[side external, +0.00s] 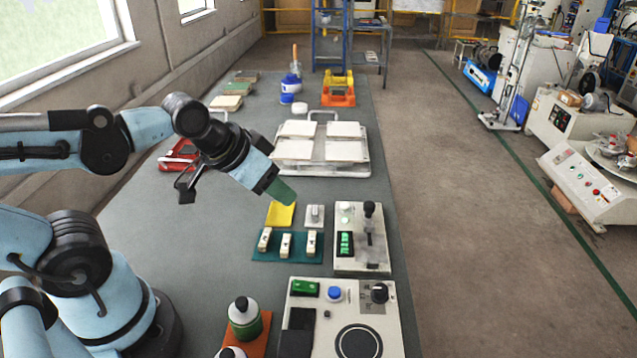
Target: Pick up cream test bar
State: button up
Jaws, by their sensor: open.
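Three cream test bars stand side by side on a teal mat (258,255): a left one (265,239), a middle one (286,246) and a right one (310,245). Each has a small dark mark on it. My gripper (283,194) is above and behind the bars, near a yellow pad (280,214), tilted down to the right. Its end looks dark and green. It is open, and I see no bar in it. The gap between its fingers is too small to make out.
A control panel (330,318) and green-labelled bottle (244,318) are in front. A tray with pale tiles (335,169) lies behind. The table's left middle is clear.

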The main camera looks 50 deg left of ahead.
jog(key=n+g, duration=0.7)
jog(key=n, duration=0.2)
send_over(286, 240)
jog(key=shift+s+d+f, duration=0.1)
jog(key=shift+d+f, duration=0.1)
jog(key=shift+f, duration=1.85)
jog(key=shift+d+f, duration=0.15)
jog(key=shift+f, duration=1.9)
jog(key=shift+a+f, duration=0.15)
jog(key=shift+f, duration=1.15)
jog(key=shift+a+f, duration=0.15)
jog(key=shift+f, duration=1.15)
grip_shut()
